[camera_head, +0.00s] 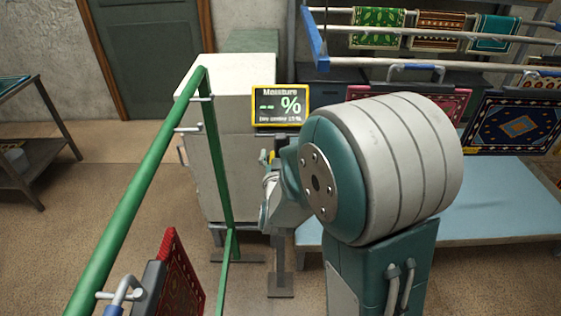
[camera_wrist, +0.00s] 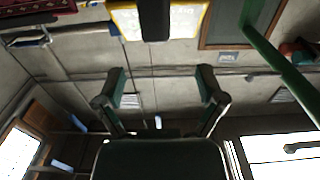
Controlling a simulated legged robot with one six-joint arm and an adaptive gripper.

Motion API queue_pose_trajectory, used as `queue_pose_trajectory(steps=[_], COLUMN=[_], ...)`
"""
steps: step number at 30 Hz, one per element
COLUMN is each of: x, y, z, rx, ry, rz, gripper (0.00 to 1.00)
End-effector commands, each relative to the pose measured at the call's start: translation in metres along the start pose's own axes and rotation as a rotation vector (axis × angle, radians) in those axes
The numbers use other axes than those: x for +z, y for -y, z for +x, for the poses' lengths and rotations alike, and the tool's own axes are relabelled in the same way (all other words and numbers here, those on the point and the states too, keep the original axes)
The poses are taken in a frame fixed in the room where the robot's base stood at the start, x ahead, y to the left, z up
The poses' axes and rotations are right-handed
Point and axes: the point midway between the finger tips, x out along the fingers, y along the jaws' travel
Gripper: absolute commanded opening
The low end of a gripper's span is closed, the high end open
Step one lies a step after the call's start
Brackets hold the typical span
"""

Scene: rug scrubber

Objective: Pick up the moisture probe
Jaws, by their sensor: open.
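A yellow-framed moisture display (camera_head: 280,105) reading "-- %" stands at the middle of the head view. Below it, a small yellow piece (camera_head: 271,156) shows beside my arm; it may be part of the moisture probe, but I cannot tell. Most of that spot is hidden behind my arm. In the wrist view, my gripper (camera_wrist: 162,88) has its two fingers spread wide with nothing between them. The display also shows at the top of the wrist view (camera_wrist: 185,20), with a dark upright part in front of it.
A green rail (camera_head: 135,200) runs along the left, with a red rug (camera_head: 180,280) near its lower end. A pale cabinet (camera_head: 205,150) stands behind it. A light blue table (camera_head: 480,200) and racks of hanging rugs (camera_head: 435,30) are at the right. Open floor lies at left.

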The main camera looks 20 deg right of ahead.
Motion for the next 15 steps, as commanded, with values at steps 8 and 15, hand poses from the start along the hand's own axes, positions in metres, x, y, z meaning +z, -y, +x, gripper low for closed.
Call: queue_pose_trajectory(steps=[8, 15], x=[0.001, 0.007], y=[-0.002, -0.007], z=[0.034, 0.067], rx=[0.000, 0.001], ry=[0.001, 0.002], rz=[0.001, 0.000], gripper=[0.89, 0.89])
